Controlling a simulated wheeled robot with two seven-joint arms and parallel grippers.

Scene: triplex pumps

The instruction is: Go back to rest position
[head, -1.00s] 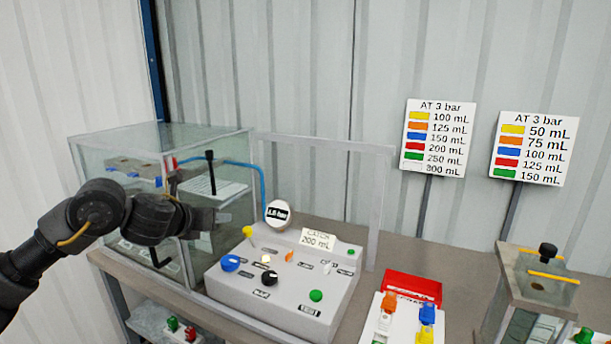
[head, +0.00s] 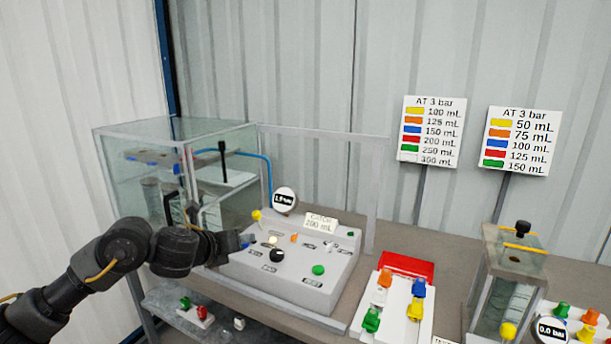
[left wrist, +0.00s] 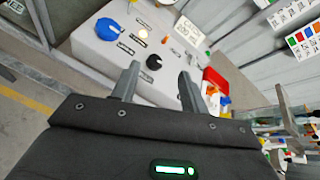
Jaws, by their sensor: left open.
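My left arm comes in from the left in the head view. My left gripper (head: 238,242) is at the left front edge of the grey control panel (head: 318,290), over or in front of the blue knob, which it mostly hides there. In the left wrist view the two fingers of my left gripper (left wrist: 155,86) are spread apart with nothing between them. The control panel (left wrist: 90,47) lies beyond them, with the blue knob (left wrist: 109,28) and the black knob (left wrist: 154,62) clear of the fingers. My right gripper is not in view.
A glass tank (head: 125,160) stands behind my left arm. A red box (head: 405,265) and a white tray with coloured connectors stand right of the panel. A smaller glass tank (head: 490,295) is further right. A lower shelf (head: 255,325) holds green and red pieces.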

